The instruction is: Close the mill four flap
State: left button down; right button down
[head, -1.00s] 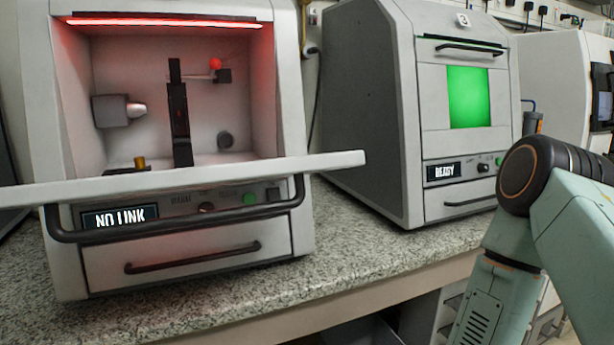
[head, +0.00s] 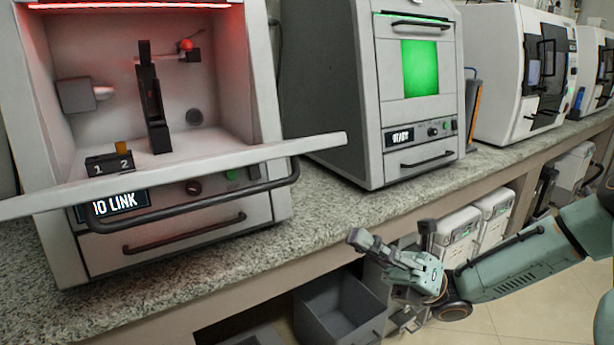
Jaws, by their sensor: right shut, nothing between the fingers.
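The near-left mill has its flap (head: 180,176) folded down and open, sticking out flat toward me with a dark bar handle (head: 215,200) along its front. Its chamber is exposed, with a red-lit strip along the top. Its display (head: 120,203) shows "NO LINK", partly cut by the handle. No number four is readable on this mill. My right gripper (head: 362,242) is shut and empty, in front of the bench edge, to the right of the flap and lower, touching nothing I can see. My left gripper is out of view.
A second mill (head: 372,100) stands to the right, its flap shut, green window lit and display reading "READY". White machines (head: 510,70) stand further right on the speckled bench (head: 330,215). Grey bins (head: 340,305) and white boxes (head: 458,235) sit below the bench edge.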

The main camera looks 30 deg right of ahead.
jog(key=s+n+g, duration=0.1)
jog(key=n+g, duration=0.1)
jog(key=n, duration=0.1)
jog(key=y+b, duration=0.1)
send_near(291, 156)
jog(key=a, duration=0.4)
jog(key=r, duration=0.1)
jog(key=w+r, duration=0.1)
jog(key=r, duration=0.1)
jog(key=shift+w+a+r, duration=0.1)
jog(key=shift+r, duration=0.2)
jog(key=shift+n, duration=0.3)
jog(key=shift+p, duration=0.3)
